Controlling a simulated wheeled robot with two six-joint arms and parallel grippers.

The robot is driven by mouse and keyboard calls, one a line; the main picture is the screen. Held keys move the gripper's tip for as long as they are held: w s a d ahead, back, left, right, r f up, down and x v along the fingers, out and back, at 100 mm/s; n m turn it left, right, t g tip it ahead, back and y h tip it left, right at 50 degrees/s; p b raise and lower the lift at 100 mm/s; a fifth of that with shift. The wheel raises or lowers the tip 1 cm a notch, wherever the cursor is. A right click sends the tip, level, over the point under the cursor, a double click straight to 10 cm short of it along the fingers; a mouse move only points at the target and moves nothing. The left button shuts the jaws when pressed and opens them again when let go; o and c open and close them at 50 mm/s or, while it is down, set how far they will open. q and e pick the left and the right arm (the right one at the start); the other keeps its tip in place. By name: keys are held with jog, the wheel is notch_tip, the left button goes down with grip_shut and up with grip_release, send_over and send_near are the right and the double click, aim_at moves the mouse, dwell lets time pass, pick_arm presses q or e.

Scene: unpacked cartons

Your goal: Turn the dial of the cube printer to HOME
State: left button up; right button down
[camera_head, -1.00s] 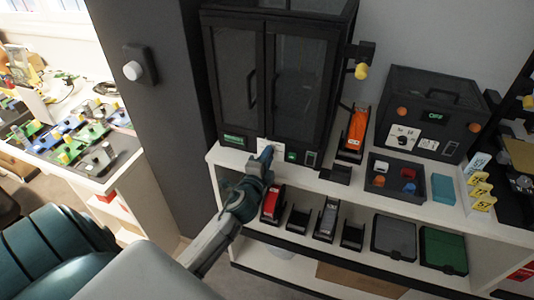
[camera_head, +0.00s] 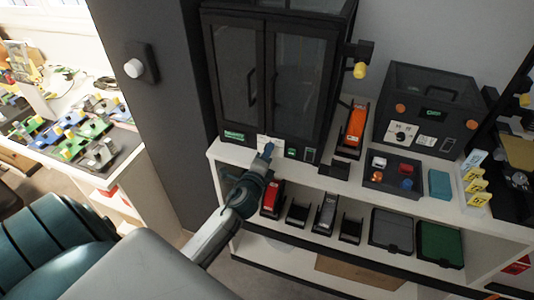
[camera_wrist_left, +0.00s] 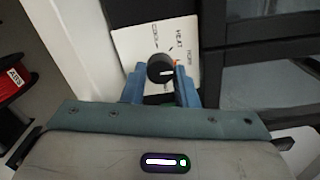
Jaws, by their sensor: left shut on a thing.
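The cube printer (camera_head: 268,85) is the tall black cabinet with two glazed doors on the white bench. Its dial (camera_wrist_left: 160,68) is a round black knob on a white label plate (camera_wrist_left: 128,42) in the left wrist view. The plate's print is small; HEAT is legible and HOME cannot be read for sure. A white mark on the knob points to the right, near an orange mark. My left gripper (camera_wrist_left: 160,84) is shut on the dial, a blue finger on each side. In the head view the left gripper (camera_head: 267,152) hides the dial. My right gripper is not in view.
Holders and a red spool (camera_head: 272,197) fill the shelf below. A dark pillar (camera_head: 160,110) stands left.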

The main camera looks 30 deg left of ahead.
pick_arm(q)
jog(key=o, duration=1)
jog(key=shift+s, duration=0.1)
jog(key=shift+b+v, duration=1.6)
jog(key=shift+v, duration=3.75)
jog(key=shift+f, duration=0.1)
